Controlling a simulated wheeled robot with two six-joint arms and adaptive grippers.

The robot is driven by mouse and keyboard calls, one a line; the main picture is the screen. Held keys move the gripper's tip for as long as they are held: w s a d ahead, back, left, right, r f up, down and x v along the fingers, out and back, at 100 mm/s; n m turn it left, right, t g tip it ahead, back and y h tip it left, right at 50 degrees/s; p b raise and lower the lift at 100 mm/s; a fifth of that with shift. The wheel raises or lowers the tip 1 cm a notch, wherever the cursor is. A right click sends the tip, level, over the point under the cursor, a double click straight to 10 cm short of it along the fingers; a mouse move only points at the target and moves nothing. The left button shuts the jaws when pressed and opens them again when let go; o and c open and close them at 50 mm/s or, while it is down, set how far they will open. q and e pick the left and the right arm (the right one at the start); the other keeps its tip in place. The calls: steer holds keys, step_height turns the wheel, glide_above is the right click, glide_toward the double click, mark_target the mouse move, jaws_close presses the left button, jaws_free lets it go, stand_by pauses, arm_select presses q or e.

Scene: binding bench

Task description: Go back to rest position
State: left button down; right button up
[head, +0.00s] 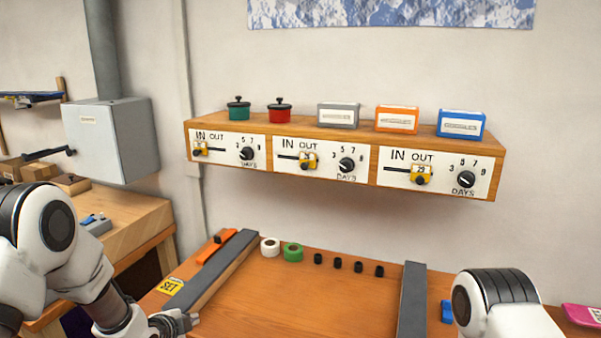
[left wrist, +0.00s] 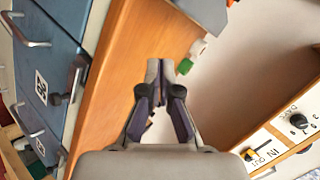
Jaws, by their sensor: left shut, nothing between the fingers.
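My left gripper (head: 178,322) is at the bottom left of the head view, over the left end of the wooden bench (head: 300,300). In the left wrist view its fingers (left wrist: 160,68) are together, with nothing between them. It is apart from the shelf panels. My right arm shows at the lower right of the head view, but its gripper is out of the frame.
A wall shelf (head: 340,129) bears two lidded pots, three boxes and three IN/OUT panels with yellow sliders and black dials. Two dark rails (head: 212,268) (head: 412,302) lie on the bench. Tape rolls (head: 292,252) and several black pieces lie between them. The bench middle is clear.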

arm_select(q)
steer(key=s+d+f+n+g, duration=0.1)
steer(key=s+f+n+g, duration=0.25)
steer(key=s+f, duration=0.8)
steer(key=s+d+f+n+g, duration=0.15)
steer(key=s+f+g, duration=0.25)
steer(key=s+f, duration=0.7)
steer(key=s+r+n+g+y, duration=0.1)
steer(key=s+n, duration=0.4)
steer(key=s, duration=0.4)
steer(key=s+a+r+n+g, duration=0.1)
steer(key=s+n+g, duration=0.1)
steer(key=s+n, duration=0.4)
steer(key=shift+s+a+r+y, duration=0.3)
steer(key=shift+s+r+y, duration=0.1)
steer(key=shift+s, duration=1.05)
